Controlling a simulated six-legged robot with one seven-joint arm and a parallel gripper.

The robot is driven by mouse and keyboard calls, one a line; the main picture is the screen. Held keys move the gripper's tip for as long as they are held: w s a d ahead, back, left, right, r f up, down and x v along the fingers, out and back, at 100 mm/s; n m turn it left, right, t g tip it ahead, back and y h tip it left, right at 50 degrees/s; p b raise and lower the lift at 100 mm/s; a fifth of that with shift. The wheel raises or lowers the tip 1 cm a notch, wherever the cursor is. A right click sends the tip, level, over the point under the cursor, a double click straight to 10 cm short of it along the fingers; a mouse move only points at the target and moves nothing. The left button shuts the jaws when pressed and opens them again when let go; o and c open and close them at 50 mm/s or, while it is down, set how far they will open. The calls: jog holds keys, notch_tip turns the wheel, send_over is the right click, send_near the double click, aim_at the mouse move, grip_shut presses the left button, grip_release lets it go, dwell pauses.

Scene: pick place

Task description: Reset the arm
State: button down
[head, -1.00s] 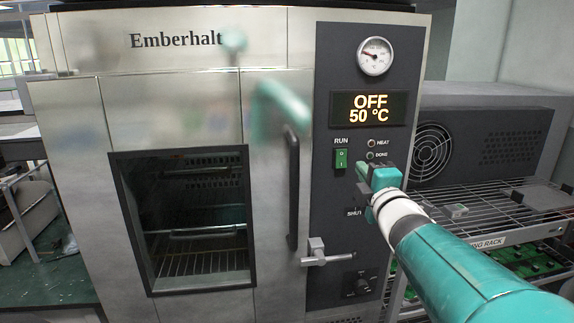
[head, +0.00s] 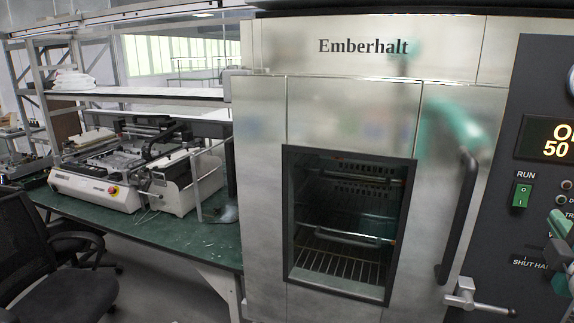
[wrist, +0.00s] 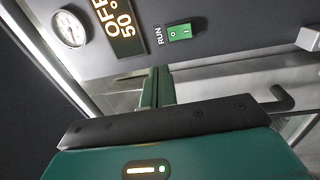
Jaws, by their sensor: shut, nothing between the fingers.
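My gripper (wrist: 157,84) shows in the wrist view with its two green fingers together and empty, in front of the oven's dark control panel (wrist: 245,18). The green RUN switch (wrist: 179,32) is just beyond the fingertips, to their upper right; I cannot tell whether they touch the panel. In the head view, only part of my gripper (head: 562,228) shows at the right edge, beside the RUN switch (head: 522,195). The rest of my arm is out of that view.
The steel Emberhalt oven (head: 352,105) stands close in front, its windowed door shut. A black door handle (head: 459,215) and a metal latch (head: 464,296) stick out. At left are a green bench (head: 185,232) with a white machine (head: 95,185) and a black chair (head: 45,265).

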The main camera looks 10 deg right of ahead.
jog(key=w+a+f+m+g+y, duration=0.2)
jog(key=w+a+f+m, duration=0.15)
jog(key=a, duration=0.35)
jog(key=w+a+f+m+g+y, duration=0.25)
jog(key=a+f+m, duration=0.2)
jog(key=a, duration=0.25)
jog(key=s+a+f+m+g+y, duration=0.1)
jog(key=s+a+f+g, duration=0.1)
jog(key=a, duration=0.5)
jog(key=s+a+f+m+g+y, duration=0.1)
jog(key=s+a+f+g+y, duration=0.1)
jog(key=a+f, duration=0.3)
jog(key=s+a+f+m+g+y, duration=0.1)
jog(key=s+a+f+g+y, duration=0.1)
jog(key=a, duration=0.8)
jog(key=shift+s+f, duration=0.45)
jog(key=shift+f, duration=0.4)
jog(key=shift+a, duration=0.1)
